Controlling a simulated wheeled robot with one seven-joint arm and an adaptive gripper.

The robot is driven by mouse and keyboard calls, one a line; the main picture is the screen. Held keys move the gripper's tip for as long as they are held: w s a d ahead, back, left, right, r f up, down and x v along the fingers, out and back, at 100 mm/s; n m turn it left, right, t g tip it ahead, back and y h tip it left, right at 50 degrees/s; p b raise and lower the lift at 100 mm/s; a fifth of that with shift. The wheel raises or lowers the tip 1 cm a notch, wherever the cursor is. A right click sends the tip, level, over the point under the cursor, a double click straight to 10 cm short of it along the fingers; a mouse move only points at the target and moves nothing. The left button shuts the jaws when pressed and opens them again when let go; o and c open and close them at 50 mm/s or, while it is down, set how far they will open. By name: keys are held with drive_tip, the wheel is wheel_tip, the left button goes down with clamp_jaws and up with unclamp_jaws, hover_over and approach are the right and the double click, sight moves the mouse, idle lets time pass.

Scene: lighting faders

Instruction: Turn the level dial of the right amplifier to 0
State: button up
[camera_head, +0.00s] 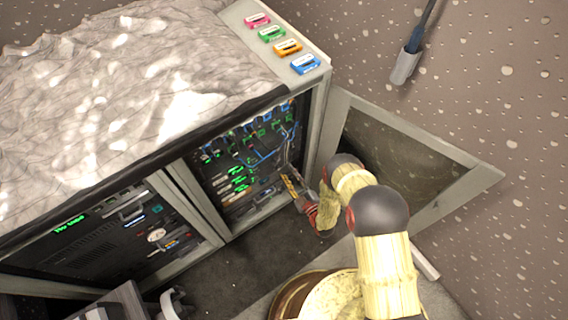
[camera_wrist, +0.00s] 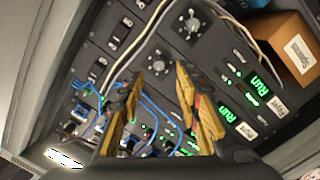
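In the wrist view my gripper (camera_wrist: 158,78) is open, its yellow fingers spread apart. A dark dial with a silver centre (camera_wrist: 158,64) shows between and just beyond the fingertips; contact cannot be told. A second such dial (camera_wrist: 192,21) sits on the neighbouring panel, above and right. The labels at the panels' ends, one reading "Right" (camera_wrist: 277,106), and the other (camera_wrist: 245,130) small and blurred, do not let me tell for sure which is the right amplifier. In the head view my gripper (camera_head: 288,187) is at the front of the right rack bay (camera_head: 215,190); the dials there are too small to read.
Blue and white cables (camera_wrist: 145,40) cross the panels near the fingers. In the head view the left bay (camera_head: 100,240) holds another unit, and an open door frame (camera_head: 430,140) stands right of my arm. Cassettes (camera_head: 288,47) lie on top.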

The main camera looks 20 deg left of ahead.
sight(278, 160)
drive_tip(key=shift+r+b+x, duration=0.15)
drive_tip(key=shift+b+x, duration=0.3)
drive_tip(key=shift+x, duration=1.35)
drive_tip(key=shift+r+b+x, duration=0.15)
drive_tip(key=shift+b+x, duration=0.3)
drive_tip(key=shift+x, duration=1.35)
drive_tip(key=shift+s+a, duration=0.15)
drive_tip(key=shift+c, duration=1.1)
clamp_jaws()
